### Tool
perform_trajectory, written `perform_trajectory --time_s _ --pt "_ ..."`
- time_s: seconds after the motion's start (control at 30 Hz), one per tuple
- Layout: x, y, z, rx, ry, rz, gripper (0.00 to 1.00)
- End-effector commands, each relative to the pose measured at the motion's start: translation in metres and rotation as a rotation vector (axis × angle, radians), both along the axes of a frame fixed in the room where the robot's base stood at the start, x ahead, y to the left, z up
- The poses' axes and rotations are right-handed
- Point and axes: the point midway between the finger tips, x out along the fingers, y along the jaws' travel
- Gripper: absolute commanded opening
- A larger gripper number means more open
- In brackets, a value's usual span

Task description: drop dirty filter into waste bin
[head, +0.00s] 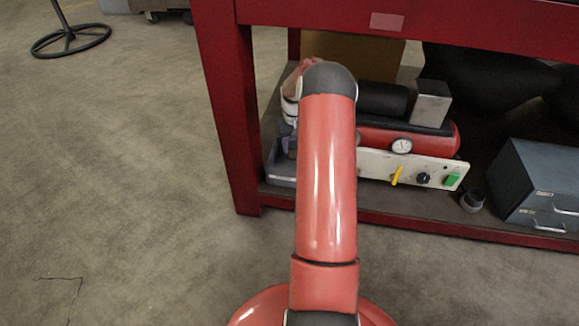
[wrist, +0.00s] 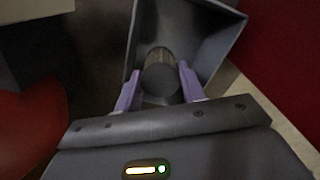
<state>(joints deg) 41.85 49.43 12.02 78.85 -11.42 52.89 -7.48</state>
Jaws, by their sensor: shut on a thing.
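The dirty filter, a dark grey-brown cylinder (wrist: 160,82), is between the two purple fingers of my gripper (wrist: 159,70) in the wrist view. My gripper is shut on it. The waste bin (wrist: 212,38), a grey open-topped box, lies beyond the fingers, and the filter overlaps its opening in the picture. I cannot tell how deep the filter is over or in the bin. In the head view, part of the grey bin (head: 281,172) shows low on the shelf beside the red leg. My arm hides the filter and most of my gripper there.
A red bench frame (head: 225,110) stands over and beside my arm. A red compressor (head: 430,137) with a gauge and a pale control panel (head: 376,165) sits right of the bin. A grey drawer cabinet (head: 535,180) stands further right. The floor (head: 110,180) at left is clear.

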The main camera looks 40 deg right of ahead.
Motion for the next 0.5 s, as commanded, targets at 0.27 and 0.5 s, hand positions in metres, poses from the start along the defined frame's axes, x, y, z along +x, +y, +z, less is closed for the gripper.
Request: perform_trajectory --time_s 0.27,0.5 --pt "0.0 0.0 0.0005 0.0 0.0 0.0 0.63" --pt "-0.0001 0.0 0.0005 0.0 0.0 0.0 0.65"
